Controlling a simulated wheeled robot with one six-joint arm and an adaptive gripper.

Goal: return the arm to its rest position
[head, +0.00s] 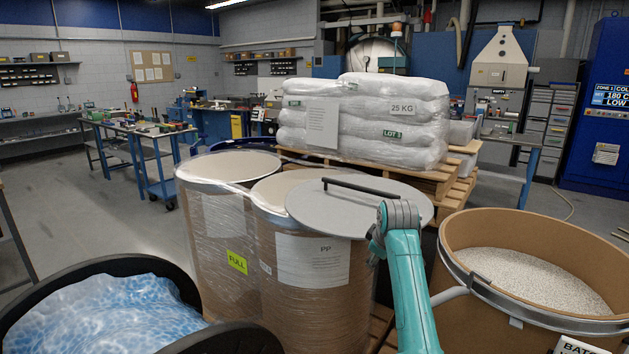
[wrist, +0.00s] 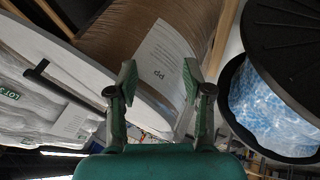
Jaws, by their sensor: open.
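My gripper (wrist: 158,82) shows in the wrist view with its two fingers spread apart and nothing between them. Behind the fingers are the wrapped brown drum with the PP label (wrist: 165,62) and a grey lid (wrist: 30,50) with a black bar handle. In the head view my teal arm rises at the lower right, close to the lid (head: 330,210). The lid lies flat on top of the PP drum (head: 310,300) and reaches out past it to the right.
An open drum of pale pellets (head: 535,275) stands right of my arm. A black bin with a blue liner (head: 100,315) is front left. A FULL drum (head: 215,225) and a pallet of white sacks (head: 370,115) stand beyond. Open floor (head: 90,220) lies left.

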